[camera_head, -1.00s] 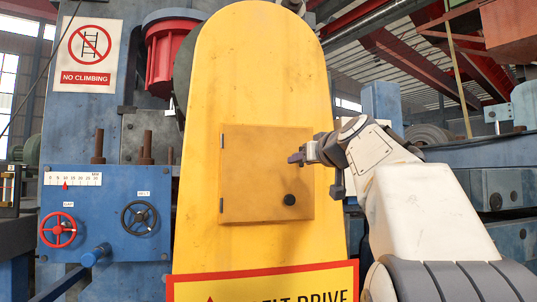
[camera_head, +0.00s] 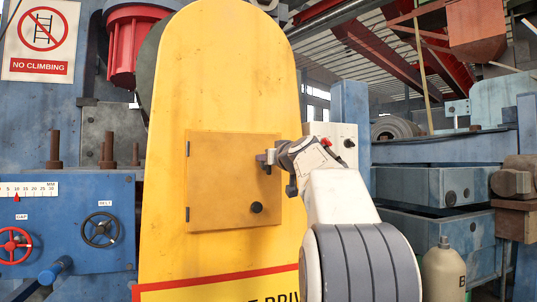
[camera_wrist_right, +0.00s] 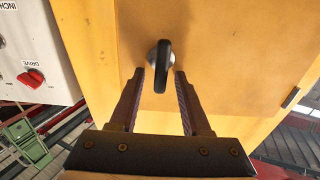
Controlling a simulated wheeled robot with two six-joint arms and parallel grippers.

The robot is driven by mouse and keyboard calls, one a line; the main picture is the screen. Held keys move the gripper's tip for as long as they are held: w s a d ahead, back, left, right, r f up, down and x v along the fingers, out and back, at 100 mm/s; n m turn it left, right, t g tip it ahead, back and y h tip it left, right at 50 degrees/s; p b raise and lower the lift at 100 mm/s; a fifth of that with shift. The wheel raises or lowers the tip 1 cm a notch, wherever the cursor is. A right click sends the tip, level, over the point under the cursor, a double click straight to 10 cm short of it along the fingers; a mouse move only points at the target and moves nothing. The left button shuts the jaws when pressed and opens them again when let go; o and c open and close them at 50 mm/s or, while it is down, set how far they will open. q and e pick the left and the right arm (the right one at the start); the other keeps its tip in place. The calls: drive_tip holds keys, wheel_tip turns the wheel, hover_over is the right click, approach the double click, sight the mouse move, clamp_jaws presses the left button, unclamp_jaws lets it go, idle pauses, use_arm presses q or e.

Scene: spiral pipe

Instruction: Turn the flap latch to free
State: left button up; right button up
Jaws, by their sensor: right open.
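The flap (camera_head: 215,185) is a square ochre door on the tall yellow guard, and it looks closed. A round black knob (camera_head: 257,207) sits at its lower right. My right gripper (camera_head: 262,158) is in front of the flap's right part, above that knob. My right gripper (camera_wrist_right: 160,76) is open there, one finger toward each side of the handle. I cannot tell whether they touch it. My left gripper is out of view.
A white control box (camera_head: 332,143) is beside the guard's right edge; its red DRIVE switch (camera_wrist_right: 32,78) shows in the wrist view. A blue panel with red (camera_head: 14,245) and black (camera_head: 101,230) handwheels stands at left. A beige bottle (camera_head: 444,268) is at lower right.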

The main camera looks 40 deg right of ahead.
clamp_jaws()
drive_tip(key=shift+m, duration=0.3)
drive_tip(key=m, duration=0.5)
drive_tip(key=d+f+m, duration=0.1)
drive_tip(key=m, duration=0.5)
drive_tip(key=d+f+m+b, duration=0.1)
drive_tip(key=m, duration=0.5)
drive_tip(key=shift+s, duration=0.3)
drive_tip(key=shift+m, duration=0.4)
